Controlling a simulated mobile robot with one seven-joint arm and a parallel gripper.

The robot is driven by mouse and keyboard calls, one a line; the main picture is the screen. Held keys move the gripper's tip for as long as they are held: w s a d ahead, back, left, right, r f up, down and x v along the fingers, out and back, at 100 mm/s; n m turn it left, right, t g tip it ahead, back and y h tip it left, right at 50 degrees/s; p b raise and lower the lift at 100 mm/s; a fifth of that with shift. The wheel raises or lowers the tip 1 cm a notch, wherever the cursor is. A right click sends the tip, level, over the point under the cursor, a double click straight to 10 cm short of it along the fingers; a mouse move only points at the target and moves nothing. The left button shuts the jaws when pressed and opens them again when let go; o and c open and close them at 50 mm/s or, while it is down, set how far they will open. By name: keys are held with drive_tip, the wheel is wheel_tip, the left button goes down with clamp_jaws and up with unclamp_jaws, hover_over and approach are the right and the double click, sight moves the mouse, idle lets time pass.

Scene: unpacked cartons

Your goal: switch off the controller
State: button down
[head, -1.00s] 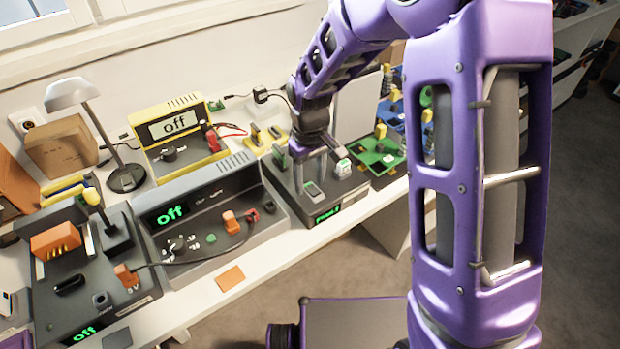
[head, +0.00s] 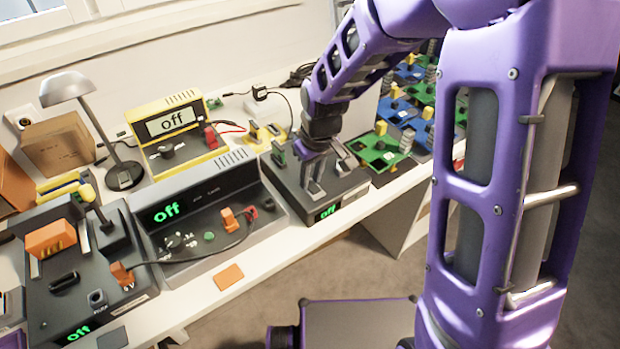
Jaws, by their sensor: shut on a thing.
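A dark grey box (head: 352,190), which I take to be the controller, sits on the white bench under my gripper. Its small front display (head: 328,211) reads "off" in green. My gripper (head: 318,186) points down at the box's top and is shut on a small control there, seemingly a switch. The fingers hide most of that control, so I cannot tell its position. A dark green upright part (head: 279,154) stands at the box's left rear.
Left of the box are a grey unit (head: 215,200) with an orange plug, a yellow meter (head: 182,135) and a dark unit (head: 60,300), all showing "off". A lamp (head: 123,178) stands behind. Green and blue boards (head: 380,150) lie to the right. An orange card (head: 228,276) lies near the front edge.

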drive_tip(key=shift+s+t, duration=0.1)
drive_tip(key=shift+t, duration=0.3)
drive_tip(key=shift+r, duration=0.1)
drive_tip(key=c, duration=0.7)
unclamp_jaws()
drive_tip(key=shift+d+p+v, duration=0.15)
drive_tip(key=shift+p+v, duration=1.7)
drive_tip(key=shift+v, duration=1.05)
drive_tip(key=shift+d+p+v, duration=0.15)
drive_tip(key=shift+p+v, duration=1.65)
drive_tip(key=shift+v, duration=1.1)
drive_tip(key=shift+d+p+v, duration=0.15)
drive_tip(key=shift+p+v, duration=1.7)
drive_tip(key=shift+v, duration=1.05)
